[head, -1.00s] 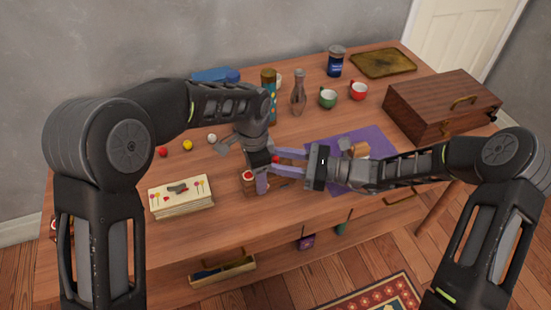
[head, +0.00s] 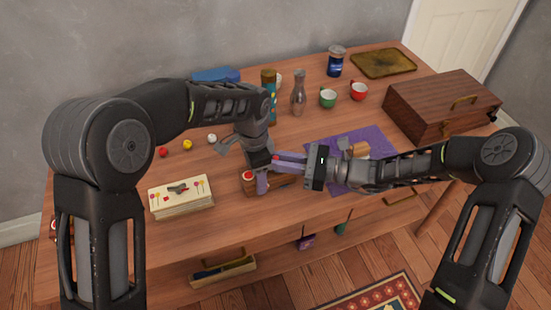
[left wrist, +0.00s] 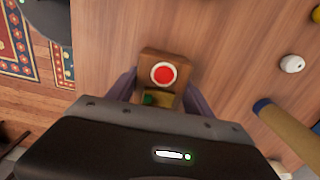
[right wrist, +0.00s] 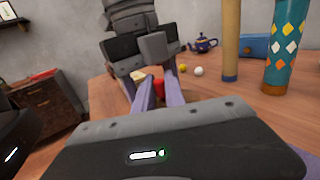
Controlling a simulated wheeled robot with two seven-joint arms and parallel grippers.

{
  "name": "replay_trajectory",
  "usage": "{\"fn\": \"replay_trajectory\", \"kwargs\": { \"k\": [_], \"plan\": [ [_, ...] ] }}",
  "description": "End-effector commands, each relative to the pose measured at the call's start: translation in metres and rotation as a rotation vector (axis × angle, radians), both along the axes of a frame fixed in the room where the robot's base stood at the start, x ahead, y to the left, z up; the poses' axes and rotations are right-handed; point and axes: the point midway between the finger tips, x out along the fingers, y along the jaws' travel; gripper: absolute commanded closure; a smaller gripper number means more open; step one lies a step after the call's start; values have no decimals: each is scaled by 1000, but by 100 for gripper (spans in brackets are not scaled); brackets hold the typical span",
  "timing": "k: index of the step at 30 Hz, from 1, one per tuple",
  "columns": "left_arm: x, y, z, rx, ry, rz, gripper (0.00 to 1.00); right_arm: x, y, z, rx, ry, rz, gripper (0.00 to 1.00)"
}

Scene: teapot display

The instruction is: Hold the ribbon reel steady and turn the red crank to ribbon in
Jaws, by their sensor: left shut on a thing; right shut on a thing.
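The ribbon reel is a small wooden block (head: 249,187) with a red and white disc on top, near the table's front; its disc (left wrist: 163,75) faces up in the left wrist view. My left gripper (head: 261,182) is shut on the reel's wooden body from above, one finger on each side (left wrist: 159,86). The red crank (head: 276,158) is a small red tip at the reel's far right side, and it also shows in the right wrist view (right wrist: 158,86). My right gripper (head: 280,162) reaches in from the right, its lilac fingers shut on the crank. The fingers partly hide the crank.
A purple mat (head: 378,140) lies under my right forearm. Bottles (head: 298,95), cups (head: 328,98) and small balls (head: 187,145) stand behind. An open drawer (head: 223,269) juts out in front.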

Motion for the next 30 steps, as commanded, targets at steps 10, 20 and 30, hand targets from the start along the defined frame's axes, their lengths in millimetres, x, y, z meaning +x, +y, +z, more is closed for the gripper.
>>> {"fn": "replay_trajectory", "kwargs": {
  "k": [10,20,30],
  "plan": [
    [0,0,0,-1,0,0,100,0,2,0,3,3,-93,100],
    [0,0,0,-1,0,0,100,2,2,0,0,-1,-160,100],
    [0,0,0,0,0,0,100,2,3,0,0,-1,-159,64]
  ]
}}
